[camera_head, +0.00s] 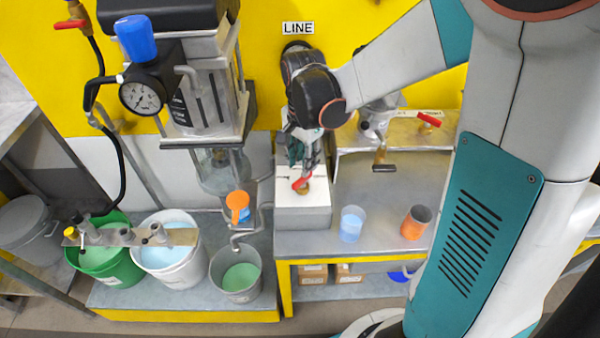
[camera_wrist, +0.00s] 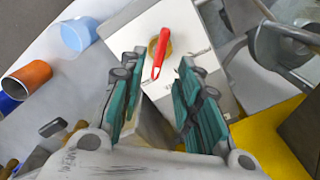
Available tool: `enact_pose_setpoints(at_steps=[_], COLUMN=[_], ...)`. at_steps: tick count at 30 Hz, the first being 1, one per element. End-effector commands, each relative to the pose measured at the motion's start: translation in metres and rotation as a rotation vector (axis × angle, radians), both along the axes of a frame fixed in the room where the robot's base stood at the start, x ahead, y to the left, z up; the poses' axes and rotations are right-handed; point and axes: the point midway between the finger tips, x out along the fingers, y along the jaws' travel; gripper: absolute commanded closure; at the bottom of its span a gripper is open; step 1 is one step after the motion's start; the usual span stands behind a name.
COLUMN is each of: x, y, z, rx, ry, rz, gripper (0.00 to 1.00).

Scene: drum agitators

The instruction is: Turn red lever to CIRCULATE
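A red lever (camera_head: 301,184) is on a brass-coloured valve on the white top of a grey box (camera_head: 302,217). In the wrist view the red lever (camera_wrist: 161,55) points down the picture from its brass pivot, toward the gap between my fingertips. The white plate (camera_wrist: 172,28) has small lettering that I cannot read. My gripper (camera_wrist: 158,72) is open, with one teal finger on each side of the lever's free end. I cannot tell whether either touches it. In the head view my gripper (camera_head: 305,158) is just above the lever, and partly hides the plate.
A blue cup (camera_head: 352,223) and an orange cup (camera_head: 415,222) stand right of the box. A metal spout (camera_head: 242,235) and an orange-topped part (camera_head: 237,205) are close on its left. Another red-handled valve (camera_head: 429,120) is at the back right.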

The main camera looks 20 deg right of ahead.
Motion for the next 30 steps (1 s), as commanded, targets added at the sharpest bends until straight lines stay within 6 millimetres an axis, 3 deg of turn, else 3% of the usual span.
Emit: enact_pose_setpoints(at_steps=[3,9,22,26,30], x=[0.0,0.0,0.0,0.0,0.0], y=[0.0,0.0,0.0,0.0,0.0], z=[-0.025,-0.049,-0.056,-0.056,-0.056], rx=[0.0,0.0,0.0,0.0,0.0], ry=[0.0,0.0,0.0,0.0,0.0], rz=[0.0,0.001,0.001,0.001,0.001], gripper=[0.69,0.69,0.69,0.96,1.0])
